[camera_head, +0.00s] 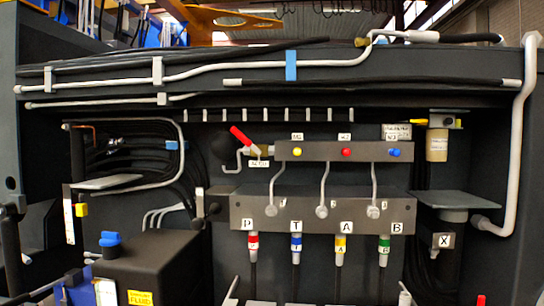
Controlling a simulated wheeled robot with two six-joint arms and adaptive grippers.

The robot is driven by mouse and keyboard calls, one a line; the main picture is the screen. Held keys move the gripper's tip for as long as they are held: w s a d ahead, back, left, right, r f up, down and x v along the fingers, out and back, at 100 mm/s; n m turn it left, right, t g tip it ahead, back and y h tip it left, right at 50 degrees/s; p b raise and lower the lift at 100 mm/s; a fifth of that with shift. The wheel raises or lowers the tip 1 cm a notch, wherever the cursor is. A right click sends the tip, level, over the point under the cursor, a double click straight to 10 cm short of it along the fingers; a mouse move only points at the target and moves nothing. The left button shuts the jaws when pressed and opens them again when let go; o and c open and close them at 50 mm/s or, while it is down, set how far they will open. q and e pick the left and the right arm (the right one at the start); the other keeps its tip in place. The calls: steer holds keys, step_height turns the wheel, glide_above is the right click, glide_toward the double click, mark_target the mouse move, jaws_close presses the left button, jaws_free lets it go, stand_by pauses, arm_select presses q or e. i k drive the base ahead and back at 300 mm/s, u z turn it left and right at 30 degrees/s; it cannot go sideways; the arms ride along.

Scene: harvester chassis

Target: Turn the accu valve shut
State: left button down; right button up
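The accu valve has a red lever handle (241,136) that slants from upper left down to the right. Its brass-coloured body (258,151) sits at the left end of the upper grey manifold block (330,151). A small white label (259,164), too blurred to read surely, hangs just below it. Nothing touches the lever. I see neither of my grippers in the head view.
A lower block (310,211) carries hoses marked P, T, A and B. Yellow, red and blue knobs sit on the upper block. A second valve with a yellow handle (419,121) is at right. A dark box (150,262) with a blue cap stands lower left.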

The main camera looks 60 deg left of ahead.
mark_target(235, 131)
steer(key=z, duration=1.45)
steer(key=k, duration=1.35)
steer(key=u, duration=1.6)
